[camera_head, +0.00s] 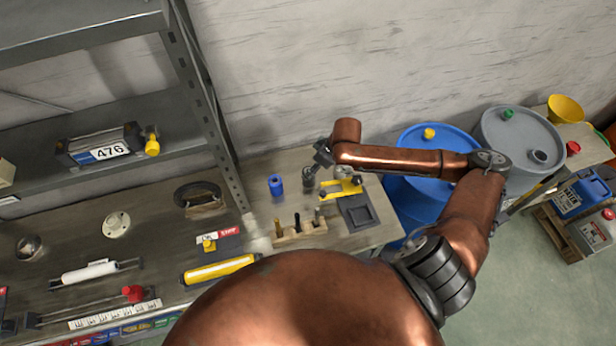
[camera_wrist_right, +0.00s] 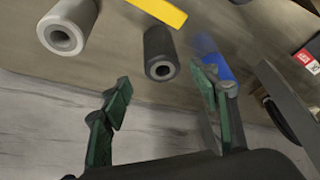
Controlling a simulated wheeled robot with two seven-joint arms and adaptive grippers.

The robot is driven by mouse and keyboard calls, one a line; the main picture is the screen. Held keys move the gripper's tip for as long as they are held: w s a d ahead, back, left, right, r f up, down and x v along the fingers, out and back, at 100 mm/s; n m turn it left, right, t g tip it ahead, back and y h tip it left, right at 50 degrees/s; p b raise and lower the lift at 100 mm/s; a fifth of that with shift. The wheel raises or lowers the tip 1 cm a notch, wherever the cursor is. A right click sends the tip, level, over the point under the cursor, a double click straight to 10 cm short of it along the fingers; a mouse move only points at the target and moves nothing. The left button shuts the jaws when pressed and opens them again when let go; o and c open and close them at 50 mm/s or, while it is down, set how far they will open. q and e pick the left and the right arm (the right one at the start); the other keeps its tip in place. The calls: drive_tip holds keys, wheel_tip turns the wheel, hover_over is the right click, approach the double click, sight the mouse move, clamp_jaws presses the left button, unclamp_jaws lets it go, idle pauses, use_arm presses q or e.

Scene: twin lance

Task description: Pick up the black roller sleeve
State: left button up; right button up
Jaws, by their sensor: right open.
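The black roller sleeve (camera_wrist_right: 160,52) stands upright on the bench in the right wrist view, its hollow end facing the camera. My right gripper (camera_wrist_right: 165,88) is open and empty, its two green-padded fingers on either side of the sleeve in the picture and apart from it. In the head view, my right gripper (camera_head: 322,152) is above the back of the bench. A dark cylinder just below it (camera_head: 308,178) appears to be the sleeve, partly hidden by the gripper. My left gripper is not in view.
A blue sleeve (camera_wrist_right: 212,60) stands close beside the black one, partly behind a finger. A grey sleeve (camera_wrist_right: 68,26) and a yellow piece (camera_wrist_right: 160,10) are also near. In the head view, a wooden holder (camera_head: 298,233) stands in front; a shelf post (camera_head: 208,110) rises to the left.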

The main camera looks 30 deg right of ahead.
drive_tip(key=x, duration=0.5)
drive_tip(key=shift+s+a, duration=0.1)
drive_tip(key=shift+s, duration=0.05)
drive_tip(key=shift+c, duration=0.2)
drive_tip(key=c, duration=1.3)
